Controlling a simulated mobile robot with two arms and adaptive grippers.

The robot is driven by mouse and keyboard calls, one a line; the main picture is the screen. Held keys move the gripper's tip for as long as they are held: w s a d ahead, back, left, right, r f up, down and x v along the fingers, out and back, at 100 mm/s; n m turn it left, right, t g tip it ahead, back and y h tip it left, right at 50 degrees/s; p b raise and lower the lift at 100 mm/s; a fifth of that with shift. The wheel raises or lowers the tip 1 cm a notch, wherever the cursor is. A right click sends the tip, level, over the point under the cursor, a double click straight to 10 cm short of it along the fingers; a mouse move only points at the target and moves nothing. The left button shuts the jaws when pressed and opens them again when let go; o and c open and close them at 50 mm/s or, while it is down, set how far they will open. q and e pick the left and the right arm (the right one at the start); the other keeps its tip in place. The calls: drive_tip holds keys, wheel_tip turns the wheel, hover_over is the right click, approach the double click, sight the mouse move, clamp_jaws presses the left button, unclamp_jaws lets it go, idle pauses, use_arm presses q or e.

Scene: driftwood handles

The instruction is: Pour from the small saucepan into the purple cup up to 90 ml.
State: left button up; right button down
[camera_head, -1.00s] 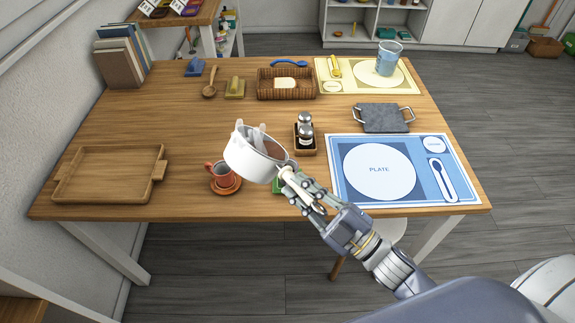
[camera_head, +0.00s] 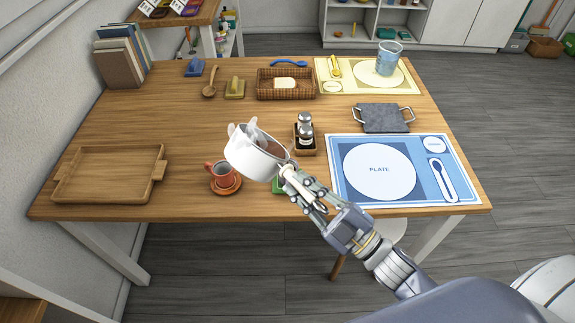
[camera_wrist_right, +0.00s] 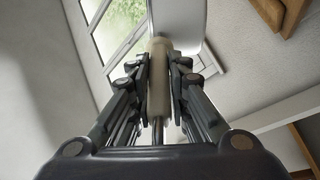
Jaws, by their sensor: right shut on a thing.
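The small white saucepan (camera_head: 252,160) is in the air above the table's front part, tilted, just right of and above a terracotta-orange cup (camera_head: 217,173) on a matching saucer (camera_head: 226,188). My right gripper (camera_head: 291,176) is shut on the saucepan's pale handle, which also shows between the fingers in the right wrist view (camera_wrist_right: 158,85). No liquid stream is visible, and I cannot make out the saucepan's contents. I see no purple cup; the cup near the saucepan looks orange. My left gripper is out of view.
A green item (camera_head: 278,186) is partly hidden under the saucepan. A caddy with shakers (camera_head: 305,135) stands close behind it. A wooden tray (camera_head: 108,190) lies left, a blue placemat (camera_head: 337,148) right. A wicker basket (camera_head: 262,90) and a blue glass (camera_head: 387,60) are farther back.

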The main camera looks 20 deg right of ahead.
drive_tip(key=shift+r+m, duration=0.3)
idle(0.5)
